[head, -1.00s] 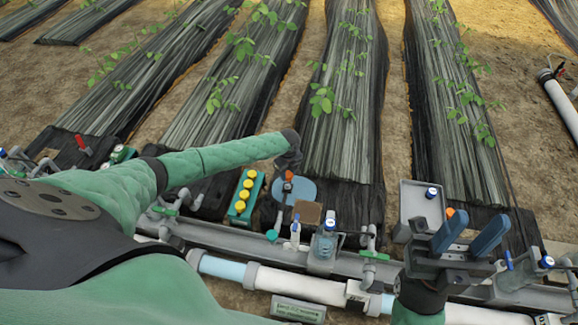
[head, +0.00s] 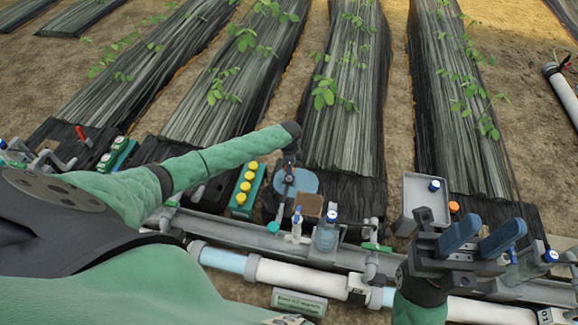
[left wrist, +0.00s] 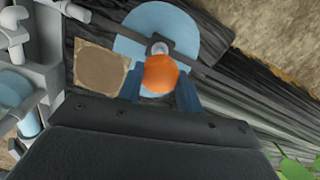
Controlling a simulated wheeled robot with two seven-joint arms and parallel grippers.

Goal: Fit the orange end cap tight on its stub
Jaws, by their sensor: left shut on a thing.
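The orange end cap (left wrist: 161,76) sits between the blue fingers of my left gripper (left wrist: 161,90) in the left wrist view. The gripper is shut on it. Just beyond it in that view, a small pale round stub end (left wrist: 160,47) shows over a blue disc (left wrist: 203,35); I cannot tell whether cap and stub touch. In the head view my left gripper (head: 288,180) points down over the same blue disc (head: 305,181), and the cap is not clearly visible there. My right gripper (head: 480,238) is open and empty at the lower right, its two blue fingers apart.
A grey tray (head: 415,190) with a blue-capped bottle stands at the right, beside another orange round piece (head: 454,207). A teal box with yellow knobs (head: 242,202) is left of the disc. A brown square plate (head: 309,205) and valves line the grey rail (head: 222,229).

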